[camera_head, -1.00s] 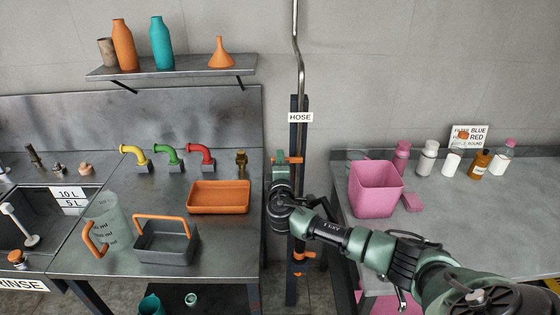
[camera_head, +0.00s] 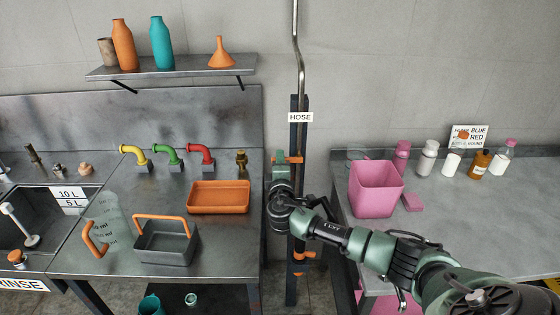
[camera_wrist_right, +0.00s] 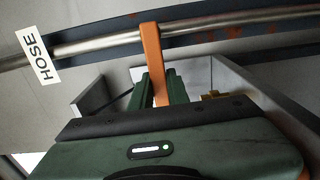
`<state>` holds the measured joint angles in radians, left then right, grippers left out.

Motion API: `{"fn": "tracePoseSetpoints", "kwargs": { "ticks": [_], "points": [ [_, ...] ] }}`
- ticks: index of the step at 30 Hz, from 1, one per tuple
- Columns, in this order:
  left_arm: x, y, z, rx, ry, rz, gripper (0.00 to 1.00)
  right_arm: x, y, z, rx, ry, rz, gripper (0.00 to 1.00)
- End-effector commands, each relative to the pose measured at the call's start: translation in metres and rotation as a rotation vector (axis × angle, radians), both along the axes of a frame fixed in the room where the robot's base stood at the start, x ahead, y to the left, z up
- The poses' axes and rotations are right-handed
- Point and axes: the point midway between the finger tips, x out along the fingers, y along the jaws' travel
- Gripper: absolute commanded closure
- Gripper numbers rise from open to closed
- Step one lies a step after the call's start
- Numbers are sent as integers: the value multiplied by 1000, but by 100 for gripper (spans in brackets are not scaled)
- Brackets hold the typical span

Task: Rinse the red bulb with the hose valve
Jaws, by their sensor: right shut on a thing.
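The hose valve's orange lever (camera_head: 293,160) sticks out from the dark post and metal pipe under the HOSE label. My right gripper (camera_head: 280,160) is at this lever, left of the post. In the right wrist view the orange lever (camera_wrist_right: 152,55) runs down from the pipe between the green fingers of my right gripper (camera_wrist_right: 157,90), which is shut on it. I cannot make out a thing that is surely the red bulb. A red curved tap (camera_head: 203,153) stands at the back of the left bench. My left gripper is not in view.
The left bench holds an orange tray (camera_head: 218,209), a grey basket (camera_head: 166,257) and a clear jug with orange handle (camera_head: 96,240). A sink lies at far left. The right bench holds a pink bin (camera_head: 376,203) and several bottles. A gap separates the benches.

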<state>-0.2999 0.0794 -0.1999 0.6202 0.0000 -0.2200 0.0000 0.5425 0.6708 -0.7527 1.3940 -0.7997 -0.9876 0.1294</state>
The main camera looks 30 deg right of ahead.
Motion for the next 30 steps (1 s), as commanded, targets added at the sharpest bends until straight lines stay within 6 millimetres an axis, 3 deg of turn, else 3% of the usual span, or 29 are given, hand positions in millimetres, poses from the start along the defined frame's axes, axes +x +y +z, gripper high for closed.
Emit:
{"fn": "tracePoseSetpoints", "kwargs": {
  "ticks": [10, 21, 30],
  "points": [
    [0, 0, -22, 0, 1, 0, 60, -1, 1, 1, 118, -69, 1, 100],
    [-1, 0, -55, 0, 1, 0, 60, -3, -3, 17, 371, -223, 0, 100],
    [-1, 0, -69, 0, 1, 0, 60, -6, -8, 29, 528, -319, 1, 100]
  ]
}}
